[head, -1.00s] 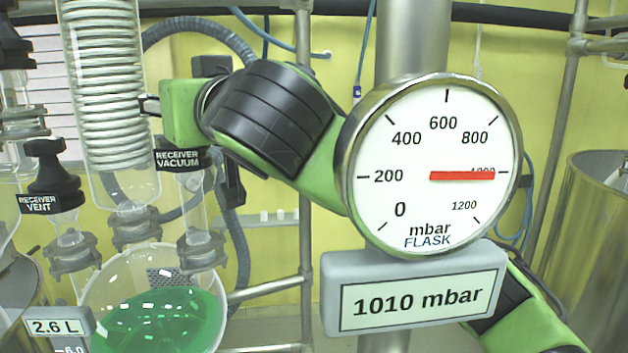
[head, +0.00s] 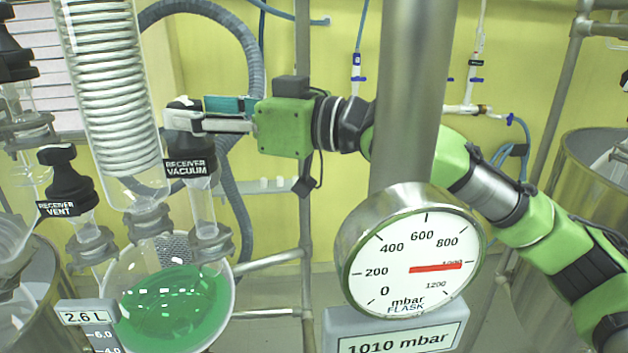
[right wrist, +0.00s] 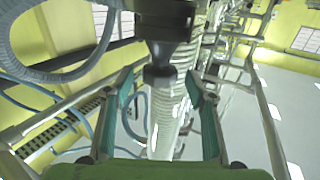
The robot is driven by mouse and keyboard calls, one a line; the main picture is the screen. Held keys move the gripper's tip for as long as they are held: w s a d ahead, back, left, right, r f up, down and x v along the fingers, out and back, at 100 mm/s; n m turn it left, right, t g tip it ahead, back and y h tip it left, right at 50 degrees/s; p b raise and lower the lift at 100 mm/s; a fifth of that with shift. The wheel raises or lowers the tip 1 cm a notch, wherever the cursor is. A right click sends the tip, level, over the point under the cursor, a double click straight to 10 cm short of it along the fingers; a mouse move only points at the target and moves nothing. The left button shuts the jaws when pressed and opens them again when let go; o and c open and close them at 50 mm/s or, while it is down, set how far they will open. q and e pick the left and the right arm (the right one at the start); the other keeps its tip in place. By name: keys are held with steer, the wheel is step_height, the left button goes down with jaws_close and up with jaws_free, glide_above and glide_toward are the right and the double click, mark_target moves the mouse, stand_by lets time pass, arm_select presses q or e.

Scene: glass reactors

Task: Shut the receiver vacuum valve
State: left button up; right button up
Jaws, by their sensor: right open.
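The receiver vacuum valve has a black knob (head: 188,146) with a "RECEIVER VACUUM" label, above a glass stem over the round flask. My right gripper (head: 196,113) comes in from the right at the height of the knob top. Its jaws are open, with one finger in front of the knob and the other behind. In the right wrist view the open fingers (right wrist: 160,88) stand to either side of a dark knob (right wrist: 170,45) with a narrower lower part. Whether a finger touches it, I cannot tell. My left gripper is not in view.
The receiver vent valve (head: 68,185) stands close to the left. A glass coil condenser (head: 112,90) rises beside the vacuum valve. The flask (head: 175,308) holds green liquid. A gauge (head: 412,255) reading 1010 mbar and a steel post (head: 410,100) stand in front of my right arm.

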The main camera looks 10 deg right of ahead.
steer(key=b+v, duration=0.4)
steer(key=v, duration=0.7)
steer(key=w+d+f+m+t+h+b, duration=0.1)
steer(key=w+d+f+m+t+h, duration=0.1)
steer(key=w+f, duration=0.7)
steer(key=w+d+f+m+t+h+b, duration=0.1)
steer(key=w+d+f+m, duration=0.4)
steer(key=w+f, duration=0.5)
steer(key=shift+w+d+f+t+h, duration=0.25)
steer(key=shift+w+t+h, duration=0.45)
steer(key=shift+t, duration=0.5)
steer(key=shift+s, duration=0.15)
